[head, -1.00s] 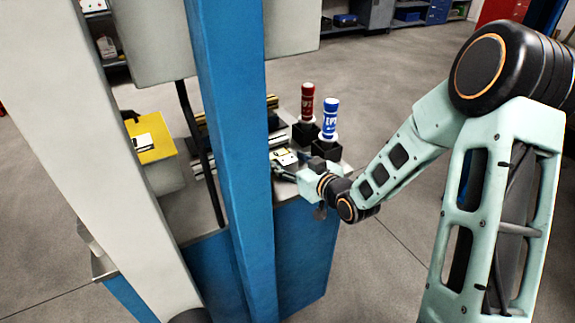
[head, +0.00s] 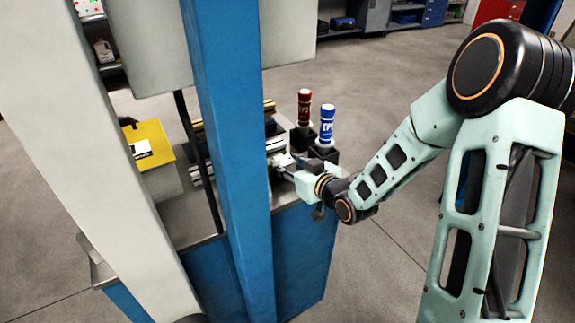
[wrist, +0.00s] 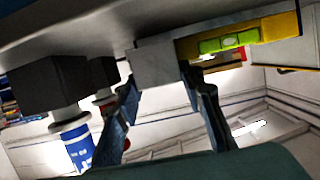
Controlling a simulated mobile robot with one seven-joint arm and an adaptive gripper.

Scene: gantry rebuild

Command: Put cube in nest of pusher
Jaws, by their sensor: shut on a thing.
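My gripper (wrist: 160,86) is shut on a plain grey cube (wrist: 158,62), with one dark finger on each side of it in the wrist view. The cube is close to the underside-like grey surface across the top of that view. In the head view my gripper (head: 287,168) is at the front edge of the blue bench, and the cube is too small there to tell apart. A yellow part with a green window (wrist: 228,42) lies right beside the cube in the wrist view; I cannot tell whether it touches. I cannot make out the pusher's nest for certain.
A red bottle (head: 304,107) and a blue bottle (head: 327,123) stand in black holders just behind my gripper. A blue post (head: 228,150) hides part of the bench (head: 305,250). A yellow-topped box (head: 153,140) stands to the left, and metal rails lie between.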

